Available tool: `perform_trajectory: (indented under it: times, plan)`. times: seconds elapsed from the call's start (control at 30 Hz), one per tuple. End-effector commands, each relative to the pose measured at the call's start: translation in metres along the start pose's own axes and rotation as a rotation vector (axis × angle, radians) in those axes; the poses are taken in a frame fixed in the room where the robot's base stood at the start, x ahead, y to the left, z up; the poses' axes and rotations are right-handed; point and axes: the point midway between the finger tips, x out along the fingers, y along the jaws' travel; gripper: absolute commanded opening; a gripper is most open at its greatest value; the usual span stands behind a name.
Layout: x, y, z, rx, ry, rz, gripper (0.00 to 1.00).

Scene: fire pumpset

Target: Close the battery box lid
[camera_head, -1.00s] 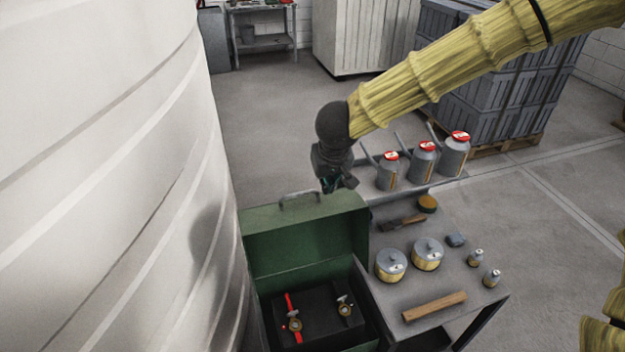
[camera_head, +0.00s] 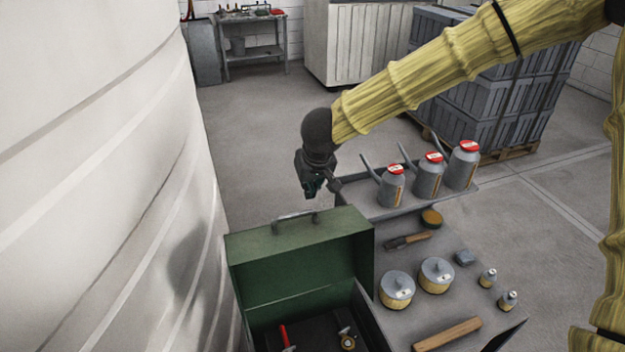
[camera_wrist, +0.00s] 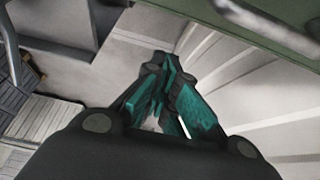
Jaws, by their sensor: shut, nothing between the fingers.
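The green battery box lid (camera_head: 300,262) stands raised in the head view, with a dark handle (camera_head: 295,221) on its top edge. The open box (camera_head: 372,318) below it holds a dark battery (camera_head: 312,330) with a red cable and metal terminals. My gripper (camera_head: 312,192) is shut and empty, behind and above the lid's top edge, near the handle and apart from it. In the wrist view, the teal fingertips (camera_wrist: 168,85) are together, and a green strip of the lid (camera_wrist: 280,18) with part of the handle shows at the top right.
A large white ribbed tank (camera_head: 110,180) stands close at the left. A grey cart (camera_head: 440,308) at the right carries oil cans (camera_head: 428,178), tins, a brush and a wooden block. Floor behind the lid is clear.

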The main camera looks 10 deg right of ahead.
Motion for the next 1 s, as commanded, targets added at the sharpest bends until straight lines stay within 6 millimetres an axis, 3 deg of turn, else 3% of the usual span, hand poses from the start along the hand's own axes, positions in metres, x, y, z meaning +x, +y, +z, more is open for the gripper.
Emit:
perform_trajectory:
  times: [0.37,0.7,1.0]
  plan:
    - [0.05,0.002,0.001,0.003,-0.002,0.002,0.0]
    - [0.026,0.003,0.027,0.003,0.0,0.002,0.0]
    - [0.023,0.003,0.032,0.003,0.001,0.002,0.0]
